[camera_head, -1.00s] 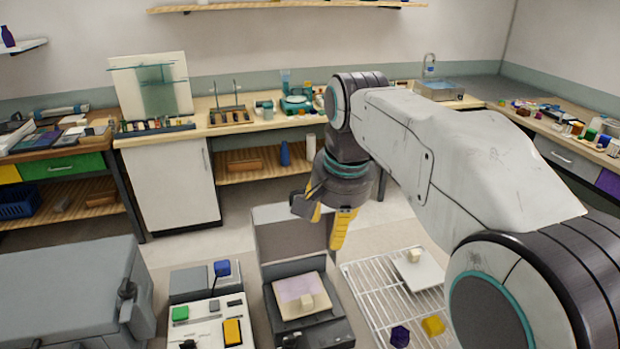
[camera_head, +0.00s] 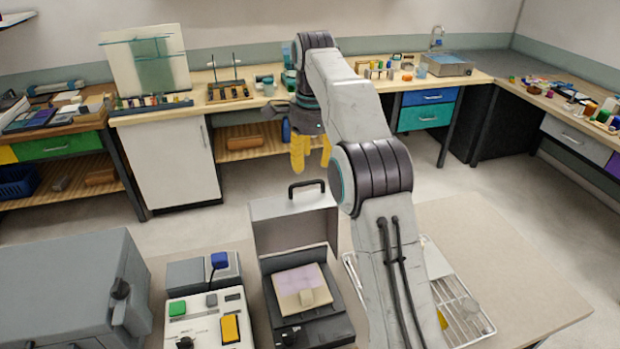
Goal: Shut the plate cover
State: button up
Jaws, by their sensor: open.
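The plate cover (camera_head: 275,223) is a grey lid standing upright, open, at the back of a dark device (camera_head: 315,331). A black handle (camera_head: 307,185) sits on its top edge. My gripper (camera_head: 311,160), with yellow fingers, is open and empty. It hangs fingers down, beyond and above the cover's top edge in the picture, apart from the handle.
Left of the device is a white control box (camera_head: 205,318) with coloured buttons, then a large grey machine (camera_head: 62,285). A wire rack (camera_head: 462,300) lies right, partly hidden by my arm. The table's right side (camera_head: 510,265) is clear. A counter (camera_head: 262,101) runs behind.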

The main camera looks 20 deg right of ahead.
aim_at(310, 183)
jog(key=shift+w+f+b, duration=0.15)
jog(key=shift+f+b, duration=0.3)
jog(key=shift+f, duration=1.2)
jog(key=shift+w+f+b, duration=0.1)
jog(key=shift+f+b, duration=0.3)
jog(key=shift+f, duration=1.25)
jog(key=c, duration=0.9)
grip_shut()
jog(key=shift+s+f, duration=0.1)
jog(key=shift+s, duration=0.05)
